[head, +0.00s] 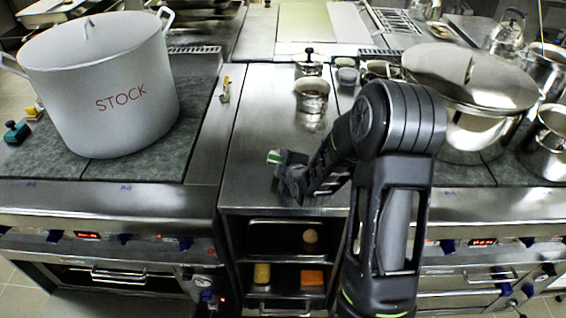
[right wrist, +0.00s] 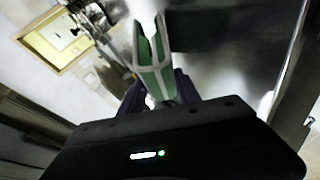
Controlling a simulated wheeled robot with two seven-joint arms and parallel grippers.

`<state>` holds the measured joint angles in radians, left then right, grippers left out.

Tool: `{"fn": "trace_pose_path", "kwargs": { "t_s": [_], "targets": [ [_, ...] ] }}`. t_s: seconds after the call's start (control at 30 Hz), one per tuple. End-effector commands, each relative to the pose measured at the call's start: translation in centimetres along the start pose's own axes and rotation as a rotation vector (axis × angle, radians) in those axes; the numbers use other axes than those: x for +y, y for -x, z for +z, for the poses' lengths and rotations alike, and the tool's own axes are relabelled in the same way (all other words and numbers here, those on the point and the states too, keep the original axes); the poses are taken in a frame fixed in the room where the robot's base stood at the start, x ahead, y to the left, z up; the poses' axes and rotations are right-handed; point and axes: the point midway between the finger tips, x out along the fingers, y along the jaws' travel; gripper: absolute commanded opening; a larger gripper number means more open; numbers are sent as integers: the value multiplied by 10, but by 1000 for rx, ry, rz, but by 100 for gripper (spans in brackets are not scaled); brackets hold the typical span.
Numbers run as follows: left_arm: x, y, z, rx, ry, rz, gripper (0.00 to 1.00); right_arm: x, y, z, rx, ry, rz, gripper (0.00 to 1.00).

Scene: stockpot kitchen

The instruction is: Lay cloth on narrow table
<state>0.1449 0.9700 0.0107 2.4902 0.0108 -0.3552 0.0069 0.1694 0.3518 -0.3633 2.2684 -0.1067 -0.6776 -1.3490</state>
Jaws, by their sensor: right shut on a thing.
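My right gripper (head: 281,172) is shut on a cloth (head: 274,157) over the front part of the narrow steel table (head: 248,125). The cloth is green and white, and only a small part of it shows in the head view. In the right wrist view the striped cloth (right wrist: 150,60) stands out between the two dark fingers of the gripper (right wrist: 160,92). I cannot tell whether the cloth touches the table top. My left gripper is not in view.
A large white stockpot (head: 100,85) marked STOCK stands on the left stove. A lidded steel pot (head: 470,95) stands on the right stove. A steel canister (head: 312,95) and small jars stand further back on the narrow table. Open shelves below hold a yellow item (head: 262,273) and an orange item (head: 312,278).

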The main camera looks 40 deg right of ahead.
Motion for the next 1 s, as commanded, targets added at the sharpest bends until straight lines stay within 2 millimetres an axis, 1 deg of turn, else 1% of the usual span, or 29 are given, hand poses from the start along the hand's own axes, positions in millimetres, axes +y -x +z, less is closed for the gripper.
{"fn": "trace_pose_path", "kwargs": {
  "t_s": [0.23, 0.37, 0.4, 0.63, 0.87, 1.0],
  "targets": [
    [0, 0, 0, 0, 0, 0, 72, 0, 0, 0, 2, 0, 2, 0],
    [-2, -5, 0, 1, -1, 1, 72, -4, -3, 1, 2, 0, 2, 0],
    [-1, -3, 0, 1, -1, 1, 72, -3, -2, 1, 1, 0, 1, 42],
    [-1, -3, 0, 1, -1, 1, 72, -2, -2, 1, 1, 0, 1, 61],
    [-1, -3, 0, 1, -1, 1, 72, -2, -2, 0, 1, 0, 1, 61],
    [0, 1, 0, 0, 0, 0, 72, 1, 0, -1, 1, 0, 2, 61]
  ]
}}
